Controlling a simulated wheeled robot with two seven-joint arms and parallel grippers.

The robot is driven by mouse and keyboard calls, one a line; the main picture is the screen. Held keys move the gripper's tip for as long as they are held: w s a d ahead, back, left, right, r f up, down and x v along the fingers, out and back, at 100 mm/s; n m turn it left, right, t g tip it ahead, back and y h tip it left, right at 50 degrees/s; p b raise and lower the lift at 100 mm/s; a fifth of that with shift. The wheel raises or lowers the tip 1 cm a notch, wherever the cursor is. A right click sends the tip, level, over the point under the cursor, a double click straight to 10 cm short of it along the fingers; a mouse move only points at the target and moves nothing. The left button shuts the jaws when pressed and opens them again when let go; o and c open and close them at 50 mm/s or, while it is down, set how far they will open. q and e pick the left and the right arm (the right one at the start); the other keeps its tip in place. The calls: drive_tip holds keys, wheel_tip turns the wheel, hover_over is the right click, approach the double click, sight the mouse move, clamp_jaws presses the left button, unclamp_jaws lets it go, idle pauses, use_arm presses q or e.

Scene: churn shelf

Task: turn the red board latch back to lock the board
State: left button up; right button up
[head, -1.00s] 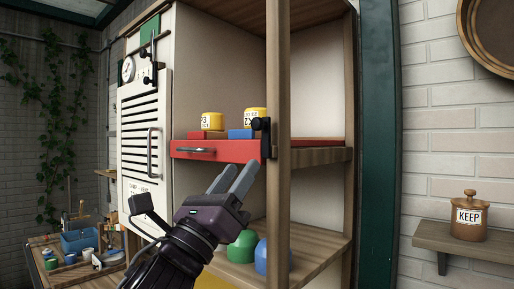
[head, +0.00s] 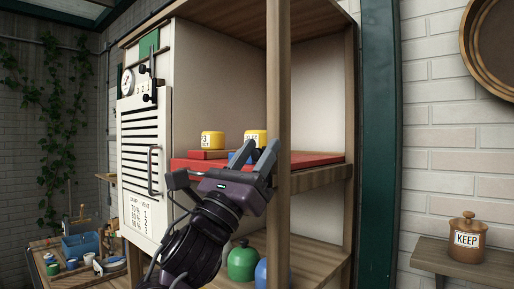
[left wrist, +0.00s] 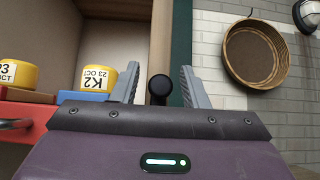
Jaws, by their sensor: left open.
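The red board (head: 312,159) lies on the upper shelf and carries yellow pots and coloured slabs. The latch's round black knob (left wrist: 159,88) shows in the left wrist view, between the two grey fingers. In the head view the latch is hidden behind my gripper. My left gripper (head: 253,157) is open in front of the board's edge and the wooden post. In the left wrist view its fingers (left wrist: 160,76) stand on either side of the knob, with a gap showing on each side. I cannot tell how the latch is turned. My right gripper is not in view.
The yellow pots (head: 212,140) stand close behind my gripper. The wooden post (head: 278,80) rises just right of it. A green jar (head: 242,262) stands on the lower shelf. A white vented panel (head: 143,125) is at the left. A KEEP jar (head: 467,240) sits on a right wall shelf.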

use_arm(q)
clamp_jaws()
drive_tip(key=shift+f+n+b, duration=0.15)
drive_tip(key=shift+n+b, duration=0.15)
drive_tip(key=shift+b, duration=0.1)
drive_tip(key=n+t+y+b, duration=0.1)
drive_tip(key=n+y+b, duration=0.2)
drive_tip(key=n+y, duration=0.1)
drive_tip(key=w+a+n+t+y+b, duration=0.1)
drive_tip(key=n+y+b, duration=0.2)
drive_tip(key=n+y, duration=0.1)
drive_tip(key=a+n+t+y+b, duration=0.1)
drive_tip(key=n+y+b, duration=0.3)
drive_tip(key=n+y, duration=0.1)
drive_tip(key=shift+w+a+f+n, duration=0.15)
drive_tip(key=shift+w+f+n, duration=0.2)
drive_tip(key=shift+n, duration=0.25)
